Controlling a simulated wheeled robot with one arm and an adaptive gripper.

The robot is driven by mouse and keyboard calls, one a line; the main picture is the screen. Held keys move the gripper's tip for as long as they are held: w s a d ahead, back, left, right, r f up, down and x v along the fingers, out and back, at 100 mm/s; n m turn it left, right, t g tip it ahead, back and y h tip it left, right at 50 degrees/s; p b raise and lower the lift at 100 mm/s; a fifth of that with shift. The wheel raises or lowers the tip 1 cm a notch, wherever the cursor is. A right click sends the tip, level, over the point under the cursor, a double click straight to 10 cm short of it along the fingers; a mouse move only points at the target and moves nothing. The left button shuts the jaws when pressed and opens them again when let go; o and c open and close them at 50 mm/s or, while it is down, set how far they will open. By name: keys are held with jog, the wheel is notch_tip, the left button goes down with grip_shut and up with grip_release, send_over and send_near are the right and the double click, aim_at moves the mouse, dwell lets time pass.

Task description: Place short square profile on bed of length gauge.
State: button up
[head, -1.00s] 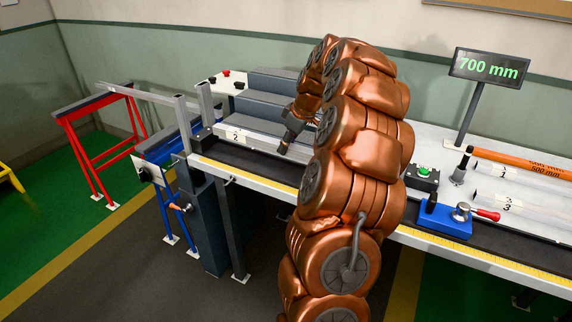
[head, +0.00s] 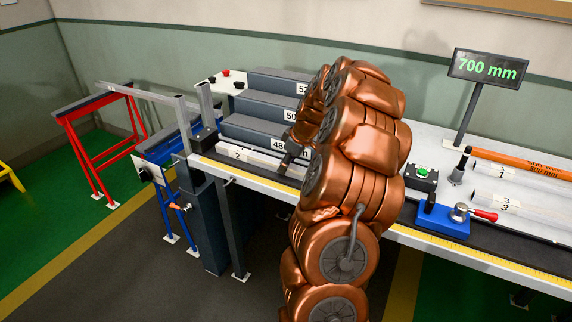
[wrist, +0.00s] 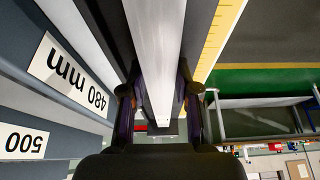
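The short square profile (head: 262,162), pale and marked 2, lies lengthwise along the left end of the length gauge's black bed (head: 405,222). It is over or on the bed; contact cannot be told. My gripper (head: 285,165) is around the profile's right part in the head view, partly hidden by my arm. In the wrist view my gripper (wrist: 160,95) has one finger on each side of the profile (wrist: 155,45), close against it. The gauge's yellow scale (wrist: 218,35) runs alongside the profile. The profile's right end is hidden behind my arm in the head view.
Grey stepped blocks (head: 262,103) with millimetre labels stand behind the bed. A dark upright stop (head: 204,138) is at the left end. Right of my arm are a blue block with a red handle (head: 445,218), profiles 1 and 3 (head: 510,205), an orange tube (head: 530,164) and a display (head: 489,67).

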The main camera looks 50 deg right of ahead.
jog(key=o, duration=0.5)
jog(key=shift+c, duration=0.2)
jog(key=shift+r, duration=0.1)
jog(key=shift+r, duration=0.15)
jog(key=b+v, duration=0.1)
jog(key=v, duration=1)
jog(key=shift+s+r, duration=0.25)
jog(key=shift+r, duration=0.05)
jog(key=s+a+g+y, duration=0.1)
jog(key=s+a+g, duration=0.2)
jog(key=a, duration=2.3)
jog(key=s+a+f+m+g, duration=0.1)
jog(key=s+a+f, duration=0.1)
jog(key=s+a, duration=0.2)
jog(key=s+a+f+m+g+h, duration=0.1)
jog(key=s+a+f, duration=0.2)
jog(key=s, duration=0.8)
jog(key=s+a+f+m+g+h, duration=0.1)
jog(key=s+a+f, duration=0.1)
jog(key=s+a, duration=0.3)
jog(key=s, duration=0.2)
jog(key=shift+s+a+f, duration=0.35)
jog(key=shift+s+f, duration=0.05)
